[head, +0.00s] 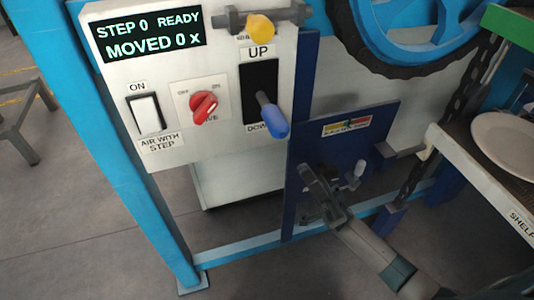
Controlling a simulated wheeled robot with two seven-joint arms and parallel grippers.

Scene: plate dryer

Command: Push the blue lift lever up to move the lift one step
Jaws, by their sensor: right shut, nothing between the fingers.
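The blue lift lever (273,119) sticks out from a black slot (258,78) on the white control panel. UP is printed above the slot and DOWN below it. The lever handle is at the lower end of the slot, beside the DOWN label. My right gripper (309,174) is below and right of the lever, in front of the dark blue plate (375,128). It is apart from the lever, shut and empty. The display (150,35) reads STEP 0 READY, MOVED 0 x. My left gripper is not in view.
A red knob (204,105) and a white AIR WITH STEP switch (146,113) sit left of the lever. A yellow knob (261,28) is above it. A shelf with a white plate (505,140) stands at the right. A blue wheel (430,25) is at the top right.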

